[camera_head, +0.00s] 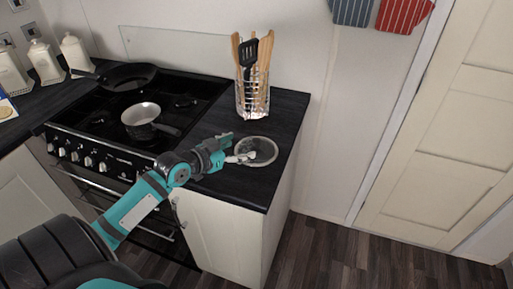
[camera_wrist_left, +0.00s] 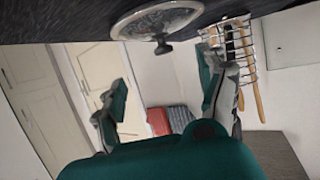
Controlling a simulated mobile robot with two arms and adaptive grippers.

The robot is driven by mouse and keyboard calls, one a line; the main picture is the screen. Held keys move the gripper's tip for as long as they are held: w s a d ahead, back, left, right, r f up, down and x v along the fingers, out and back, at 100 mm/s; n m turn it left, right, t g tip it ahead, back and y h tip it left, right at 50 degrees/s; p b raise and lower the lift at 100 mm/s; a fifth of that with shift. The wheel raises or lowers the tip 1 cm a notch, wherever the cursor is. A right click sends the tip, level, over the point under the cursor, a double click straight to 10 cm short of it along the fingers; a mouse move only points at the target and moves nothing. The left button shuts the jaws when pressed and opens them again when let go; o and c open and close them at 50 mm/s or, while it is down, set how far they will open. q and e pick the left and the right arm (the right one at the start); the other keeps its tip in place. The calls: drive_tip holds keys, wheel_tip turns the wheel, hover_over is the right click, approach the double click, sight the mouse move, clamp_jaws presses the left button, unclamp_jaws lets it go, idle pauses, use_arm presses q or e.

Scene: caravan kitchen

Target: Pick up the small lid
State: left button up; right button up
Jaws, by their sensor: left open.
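The small lid (camera_head: 262,150) is a round glass disc with a metal rim, lying on the black worktop to the right of the hob. In the left wrist view the lid (camera_wrist_left: 150,22) is at the top of the picture, with its dark knob (camera_wrist_left: 163,47) sticking out from its middle. My left gripper (camera_head: 230,148) is at the lid's left edge in the head view. In the wrist view its two fingers (camera_wrist_left: 162,88) are spread wide with nothing between them, and the knob lies beyond them. Whether a fingertip touches the lid cannot be told. My right gripper is not seen.
A wire utensil holder (camera_head: 254,98) with wooden and black utensils stands behind the lid. A small saucepan (camera_head: 142,113) and a black frying pan (camera_head: 128,77) are on the hob (camera_head: 187,90). The worktop's right edge (camera_head: 288,153) is close to the lid.

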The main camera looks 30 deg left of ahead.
sight(256, 140)
use_arm(q)
drive_tip(key=x, duration=0.4)
drive_tip(key=shift+w, duration=0.15)
drive_tip(key=shift+w+f, duration=0.1)
drive_tip(key=shift+w, duration=0.05)
drive_tip(key=shift+w+p, duration=0.2)
drive_tip(key=shift+p, duration=0.15)
drive_tip(key=x, duration=0.3)
drive_tip(key=p+x, duration=0.1)
drive_tip(key=shift+w+a+f, duration=0.25)
drive_tip(key=shift+w+f, duration=0.1)
drive_tip(key=shift+f, duration=0.05)
drive_tip(key=shift+s, duration=0.1)
drive_tip(key=shift+c, duration=0.8)
drive_tip(key=c, duration=0.9)
drive_tip(key=shift+s, duration=0.1)
drive_tip(key=c, duration=0.5)
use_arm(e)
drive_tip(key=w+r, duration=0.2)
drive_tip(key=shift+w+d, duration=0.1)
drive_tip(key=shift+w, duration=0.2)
use_arm(q)
drive_tip(key=shift+f, duration=0.15)
